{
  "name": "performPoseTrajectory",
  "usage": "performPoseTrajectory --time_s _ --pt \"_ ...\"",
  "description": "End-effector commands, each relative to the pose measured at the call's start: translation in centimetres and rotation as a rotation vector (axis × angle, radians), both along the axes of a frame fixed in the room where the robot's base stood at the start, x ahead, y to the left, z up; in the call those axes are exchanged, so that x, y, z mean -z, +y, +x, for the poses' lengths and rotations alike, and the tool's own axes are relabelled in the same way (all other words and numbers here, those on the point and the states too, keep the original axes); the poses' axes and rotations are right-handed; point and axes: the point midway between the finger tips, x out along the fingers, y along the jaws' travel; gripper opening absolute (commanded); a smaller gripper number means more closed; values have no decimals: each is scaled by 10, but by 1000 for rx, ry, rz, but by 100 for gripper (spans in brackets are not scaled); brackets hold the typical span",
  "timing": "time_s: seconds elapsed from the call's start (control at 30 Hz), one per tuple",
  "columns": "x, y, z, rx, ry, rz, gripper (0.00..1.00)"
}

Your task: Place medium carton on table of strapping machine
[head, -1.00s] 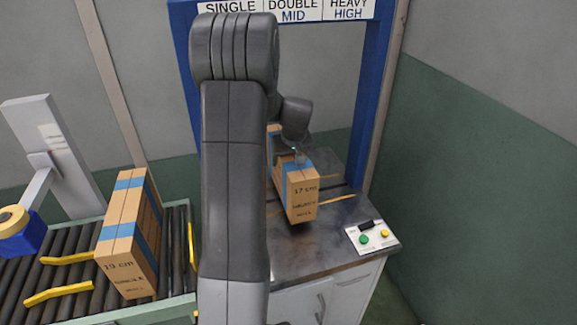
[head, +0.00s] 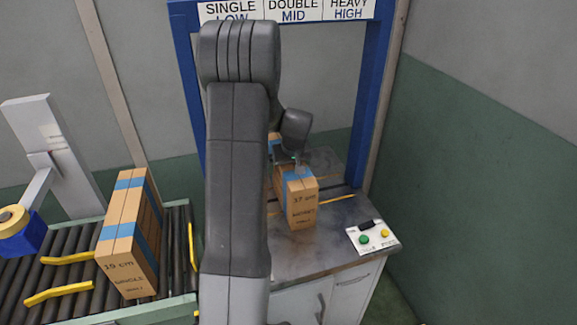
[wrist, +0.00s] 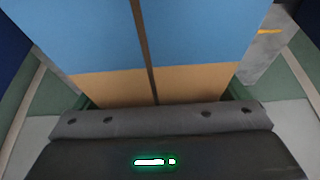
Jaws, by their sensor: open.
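A brown carton with blue tape, its front marked 17 cm (head: 302,207), stands upright on the metal table of the strapping machine (head: 345,218), under the blue frame. My gripper (head: 288,160) is at the top back of this carton, partly hidden by my arm in the head view. In the wrist view, the carton's blue and tan face (wrist: 110,40) fills the middle, right up against the dark gripper body. The jaws are open around or beside the carton; the fingertips are hidden.
Another, taller taped carton (head: 122,245) stands on the roller conveyor (head: 182,240) at left, between yellow guides. A button panel (head: 373,237) is at the table's right front. The blue machine frame (head: 362,100) rises around the table. A tape dispenser (head: 22,235) is at far left.

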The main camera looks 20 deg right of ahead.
Motion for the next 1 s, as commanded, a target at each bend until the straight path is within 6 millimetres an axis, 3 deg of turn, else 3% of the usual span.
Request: performPoseTrajectory --time_s 0.17,0.7,1.0 --pt "-12 0 -3 0 -3 -1 94" --pt "-101 2 -40 0 -3 -1 94" --pt "-113 2 -46 0 0 0 94"
